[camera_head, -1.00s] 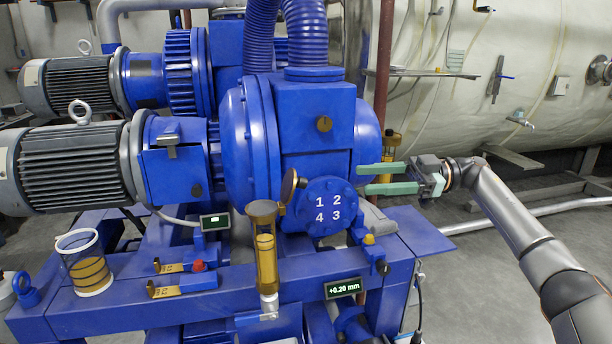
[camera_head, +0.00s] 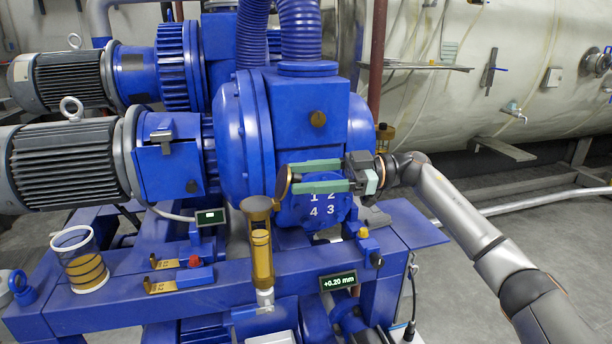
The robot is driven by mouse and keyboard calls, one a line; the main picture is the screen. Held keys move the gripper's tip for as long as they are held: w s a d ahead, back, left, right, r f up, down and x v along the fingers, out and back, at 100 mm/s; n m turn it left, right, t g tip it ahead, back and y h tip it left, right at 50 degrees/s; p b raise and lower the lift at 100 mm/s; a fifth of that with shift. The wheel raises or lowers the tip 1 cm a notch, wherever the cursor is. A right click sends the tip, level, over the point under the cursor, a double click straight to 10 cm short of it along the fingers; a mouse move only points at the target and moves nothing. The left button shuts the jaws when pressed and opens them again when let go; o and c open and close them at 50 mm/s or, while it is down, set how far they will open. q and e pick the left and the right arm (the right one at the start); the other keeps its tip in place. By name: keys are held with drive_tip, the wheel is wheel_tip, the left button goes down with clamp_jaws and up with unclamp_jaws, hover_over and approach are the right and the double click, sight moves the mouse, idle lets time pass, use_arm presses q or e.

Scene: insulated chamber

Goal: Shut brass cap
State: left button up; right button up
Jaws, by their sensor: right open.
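The brass cap (camera_head: 282,186) is a small round disc standing on edge, open, beside the top of a brass filler cup (camera_head: 258,204). The cup tops an upright brass-coloured tube (camera_head: 262,258) on the blue frame. My right gripper (camera_head: 290,179) comes in from the right with two long green fingers, one above the other, apart and empty. Its fingertips are close to the cap's right side; whether they touch it cannot be told. The fingers cross in front of the numbered blue round cover (camera_head: 318,212). My left gripper is not in view.
The blue pump housing (camera_head: 319,90) stands right behind the fingers. On the frame are a clear cup with amber content (camera_head: 82,262), brass tags with a red knob (camera_head: 195,262), and a display (camera_head: 338,281) reading +0.20 mm. Free floor lies at the right.

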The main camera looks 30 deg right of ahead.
clamp_jaws()
idle(0.4)
